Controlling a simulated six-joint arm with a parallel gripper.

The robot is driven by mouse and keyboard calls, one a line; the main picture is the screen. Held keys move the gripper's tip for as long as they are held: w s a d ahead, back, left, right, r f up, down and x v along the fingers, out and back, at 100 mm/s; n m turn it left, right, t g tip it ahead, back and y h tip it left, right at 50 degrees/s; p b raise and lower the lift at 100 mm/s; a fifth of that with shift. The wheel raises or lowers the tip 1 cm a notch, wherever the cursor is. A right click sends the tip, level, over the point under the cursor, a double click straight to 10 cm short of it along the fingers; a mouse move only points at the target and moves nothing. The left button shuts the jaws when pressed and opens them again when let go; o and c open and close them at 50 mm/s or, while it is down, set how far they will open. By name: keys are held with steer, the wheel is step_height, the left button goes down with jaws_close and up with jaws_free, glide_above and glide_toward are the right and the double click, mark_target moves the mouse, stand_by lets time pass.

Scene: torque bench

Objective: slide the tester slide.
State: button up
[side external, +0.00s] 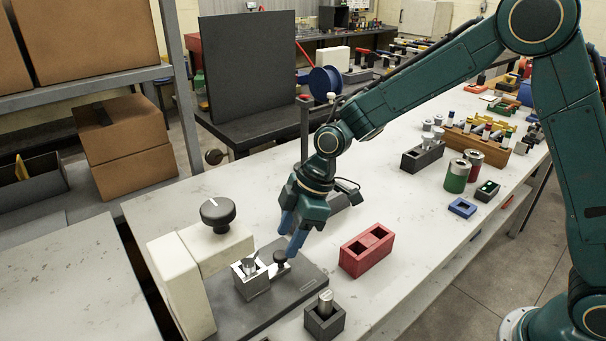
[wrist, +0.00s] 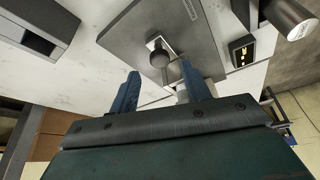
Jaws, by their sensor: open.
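The tester is a dark grey plate (side external: 300,287) with a silver block (side external: 252,283) on it. The slide's small black round knob (side external: 280,257) stands just right of that block. In the wrist view the knob (wrist: 159,57) sits on a pale metal strip on the plate (wrist: 190,32). My gripper (side external: 291,235) is open, with its blue fingers pointing down close to the knob. In the wrist view the knob lies just beyond the fingertips (wrist: 158,78), between their lines. I cannot tell whether a finger touches it.
A cream stand (side external: 184,285) with a black dial (side external: 218,212) rises left of the plate. A red two-hole block (side external: 366,250) stands to the right. A dark holder (side external: 324,321) with a metal pin is in front. White table lies clear around the red block.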

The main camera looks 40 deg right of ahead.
mark_target(281, 254)
steer(key=shift+x, duration=1.95)
steer(key=shift+c, duration=0.4)
jaws_close()
